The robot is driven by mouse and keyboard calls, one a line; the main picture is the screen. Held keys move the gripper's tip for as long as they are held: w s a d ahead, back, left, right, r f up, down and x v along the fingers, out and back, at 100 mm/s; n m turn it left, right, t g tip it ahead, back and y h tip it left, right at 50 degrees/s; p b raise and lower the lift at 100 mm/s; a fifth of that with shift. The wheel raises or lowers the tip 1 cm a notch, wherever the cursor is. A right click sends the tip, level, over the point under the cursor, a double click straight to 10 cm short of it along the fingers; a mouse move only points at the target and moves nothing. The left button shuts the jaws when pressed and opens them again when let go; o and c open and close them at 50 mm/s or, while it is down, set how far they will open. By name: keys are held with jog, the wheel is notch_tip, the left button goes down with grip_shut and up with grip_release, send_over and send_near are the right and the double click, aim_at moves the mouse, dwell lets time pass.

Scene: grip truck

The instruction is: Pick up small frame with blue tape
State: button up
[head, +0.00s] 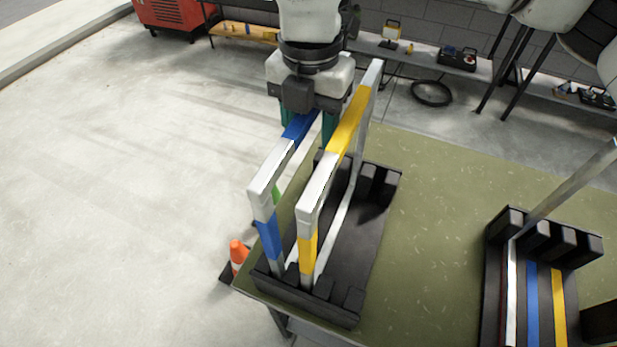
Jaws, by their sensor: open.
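The small frame with blue tape (268,238) stands upright in the left side of a black slotted rack (350,245) on a green table. It is white, with blue bands on its top bar and front leg. My gripper (306,127) is above the rack's far end. Its teal fingers are open, one on each side of the blue band on the top bar. I cannot tell whether they touch it. The frame's far leg is mostly hidden.
A taller white frame with yellow tape (348,122) stands close to its right in the same rack. A second black rack (548,245) with coloured strips and a white bar is at right. An orange cone (238,252) is by the table (440,200). The floor at left is clear.

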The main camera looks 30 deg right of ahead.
jog(key=shift+c, duration=0.3)
grip_shut()
jog(key=shift+r, duration=0.1)
dwell(1.0)
